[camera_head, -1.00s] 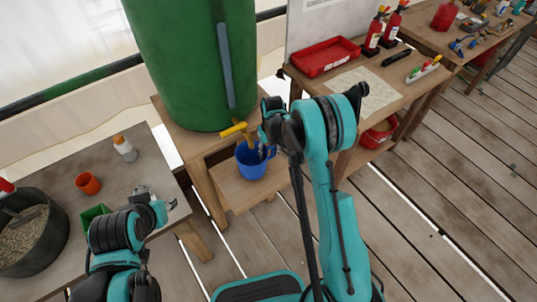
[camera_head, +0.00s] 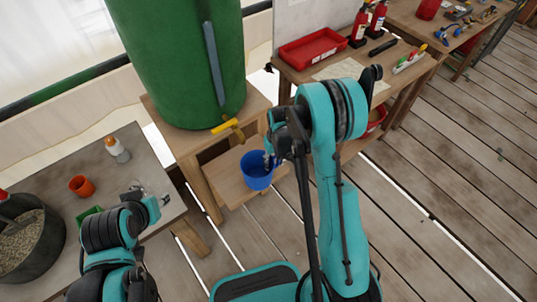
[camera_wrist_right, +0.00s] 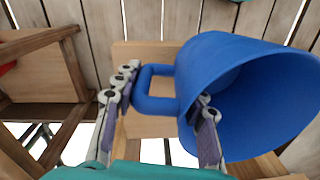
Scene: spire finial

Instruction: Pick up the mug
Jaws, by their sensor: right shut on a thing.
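The blue mug (camera_head: 257,172) is below and in front of the yellow-handled tap (camera_head: 228,125), over a low wooden shelf. My right gripper (camera_head: 271,158) is at its right side, shut on the mug. In the right wrist view the mug (camera_wrist_right: 240,85) is large and tilted, its mouth facing right. Its handle lies between the two fingers of my right gripper (camera_wrist_right: 163,110); one fingertip is against the mug's wall by the rim. I cannot tell if the mug touches the shelf. My left gripper (camera_head: 150,196) is over the left table, apart from the mug, its fingers too small to read.
A green barrel (camera_head: 180,60) stands on a wooden stand behind the mug. The left table (camera_head: 120,165) holds an orange cup (camera_head: 82,186), a bottle (camera_head: 118,150) and a dark bucket (camera_head: 28,235). A right workbench carries a red tray (camera_head: 315,50). Plank floor is open at right.

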